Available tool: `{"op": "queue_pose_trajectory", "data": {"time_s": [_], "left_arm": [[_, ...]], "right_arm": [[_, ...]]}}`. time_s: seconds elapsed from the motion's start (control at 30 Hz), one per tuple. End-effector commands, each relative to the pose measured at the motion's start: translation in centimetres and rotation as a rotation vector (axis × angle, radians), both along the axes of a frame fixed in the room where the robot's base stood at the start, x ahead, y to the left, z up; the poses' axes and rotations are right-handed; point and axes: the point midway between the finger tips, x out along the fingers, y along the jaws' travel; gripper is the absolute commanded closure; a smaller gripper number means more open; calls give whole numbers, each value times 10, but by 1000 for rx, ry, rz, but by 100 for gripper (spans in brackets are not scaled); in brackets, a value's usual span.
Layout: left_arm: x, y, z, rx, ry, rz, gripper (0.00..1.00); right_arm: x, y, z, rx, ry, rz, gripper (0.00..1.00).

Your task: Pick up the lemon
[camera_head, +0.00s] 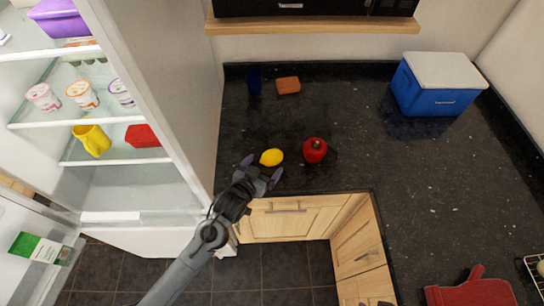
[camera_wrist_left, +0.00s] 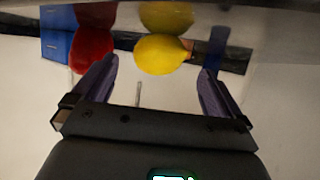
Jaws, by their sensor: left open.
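The yellow lemon (camera_head: 272,157) lies on the dark granite counter near its front edge. My left gripper (camera_head: 262,167) is open just in front of the lemon in the head view. In the left wrist view the lemon (camera_wrist_left: 163,54) shows beyond and between the two spread fingers of my left gripper (camera_wrist_left: 158,78), with nothing held. A red apple or pepper-like fruit (camera_head: 315,150) sits to the right of the lemon; it also shows in the left wrist view (camera_wrist_left: 92,50). My right gripper is not in view.
An open fridge (camera_head: 120,180) stands close on the left. A dark blue cup (camera_head: 254,82) and an orange-brown block (camera_head: 288,85) are at the back. A blue cooler (camera_head: 437,88) stands at the back right. The counter's middle right is clear.

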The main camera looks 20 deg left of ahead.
Motion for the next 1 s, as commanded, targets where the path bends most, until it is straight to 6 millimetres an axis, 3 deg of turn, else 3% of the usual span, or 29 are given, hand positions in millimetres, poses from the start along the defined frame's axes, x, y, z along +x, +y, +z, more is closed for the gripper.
{"op": "queue_pose_trajectory", "data": {"time_s": [0.33,0.7,1.0], "left_arm": [[39,-6,-8,0,-1,0,0],[45,-7,-12,0,-1,-1,0],[45,-7,-12,0,0,0,44]], "right_arm": [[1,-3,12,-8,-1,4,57],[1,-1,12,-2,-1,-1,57],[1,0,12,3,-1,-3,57]]}}
